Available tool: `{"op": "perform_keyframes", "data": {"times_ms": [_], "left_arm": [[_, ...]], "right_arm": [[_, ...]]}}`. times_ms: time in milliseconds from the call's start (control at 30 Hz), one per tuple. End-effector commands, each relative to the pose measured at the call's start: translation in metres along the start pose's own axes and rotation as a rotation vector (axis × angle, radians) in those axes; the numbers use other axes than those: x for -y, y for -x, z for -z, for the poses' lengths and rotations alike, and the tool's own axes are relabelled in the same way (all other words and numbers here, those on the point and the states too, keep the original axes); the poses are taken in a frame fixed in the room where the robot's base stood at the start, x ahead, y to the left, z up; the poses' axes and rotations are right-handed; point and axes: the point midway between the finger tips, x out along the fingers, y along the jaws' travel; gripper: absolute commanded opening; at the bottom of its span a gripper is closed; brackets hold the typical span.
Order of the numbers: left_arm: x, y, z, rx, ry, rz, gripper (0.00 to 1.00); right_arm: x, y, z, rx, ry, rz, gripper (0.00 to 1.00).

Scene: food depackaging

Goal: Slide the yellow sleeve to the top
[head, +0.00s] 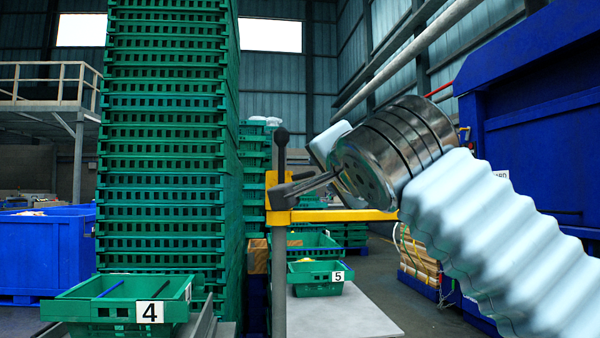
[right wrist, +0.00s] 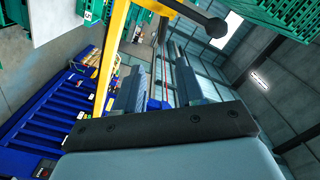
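The yellow sleeve (head: 271,181) is around a grey upright post in the head view, below the post's black knobbed top. A yellow bar (head: 345,215) runs right from it and also shows in the right wrist view (right wrist: 112,45). My right gripper (head: 297,189) reaches in from the right, its dark fingers level with the sleeve and overlapping it in view. Whether they touch it cannot be told. In the right wrist view the fingers (right wrist: 158,85) are apart, with only background between them, and the bar is to their left. My left gripper is not in view.
A tall stack of green crates (head: 165,150) stands left of the post. Crate 4 (head: 105,310) is at front left; crate 5 (head: 318,285) is on a pale surface (head: 345,318) behind the post. Blue machinery (head: 525,110) stands at right. The black knob (right wrist: 215,27) projects above the fingers in the wrist view.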

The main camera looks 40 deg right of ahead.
Motion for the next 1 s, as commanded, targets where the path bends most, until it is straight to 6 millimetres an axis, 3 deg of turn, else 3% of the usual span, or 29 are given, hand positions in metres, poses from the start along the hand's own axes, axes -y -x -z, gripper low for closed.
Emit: {"op": "perform_keyframes", "data": {"times_ms": [167, 500, 700, 1000], "left_arm": [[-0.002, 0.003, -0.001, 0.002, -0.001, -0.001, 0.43], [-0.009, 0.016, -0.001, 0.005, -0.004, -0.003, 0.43], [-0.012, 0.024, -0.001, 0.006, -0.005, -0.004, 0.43], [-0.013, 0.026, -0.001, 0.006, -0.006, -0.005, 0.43]], "right_arm": [[0.002, -0.012, -0.001, 0.0, 0.004, -0.001, 0.38], [0.002, -0.088, 0.0, 0.0, 0.004, -0.002, 0.38], [0.002, -0.122, 0.0, -0.001, 0.004, -0.002, 0.38], [0.001, -0.137, -0.001, -0.001, 0.004, 0.0, 0.38]]}}
